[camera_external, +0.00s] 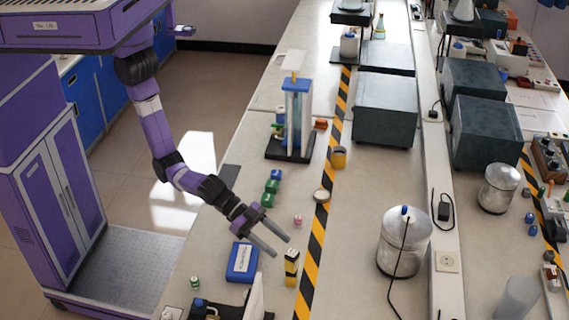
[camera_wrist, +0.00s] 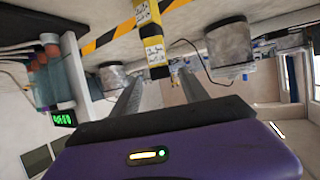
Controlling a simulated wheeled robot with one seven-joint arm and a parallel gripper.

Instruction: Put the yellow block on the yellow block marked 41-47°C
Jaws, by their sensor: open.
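Two yellow blocks with black bands appear to stand one on the other as a small upright stack, with the upper block (camera_external: 291,254) over the lower block (camera_external: 290,281). In the wrist view both carry white printed labels, on the upper block (camera_wrist: 155,50) and the lower block (camera_wrist: 143,13); the print is too small to read. My gripper (camera_external: 282,247) is open and empty, its fingers pointing toward the top of the stack. In the wrist view the upper block's end shows between my fingertips (camera_wrist: 161,78); I cannot tell whether they touch it.
A blue box (camera_external: 242,262) lies left of the stack, beneath my wrist. Black-and-yellow tape (camera_external: 316,245) runs just right of it.

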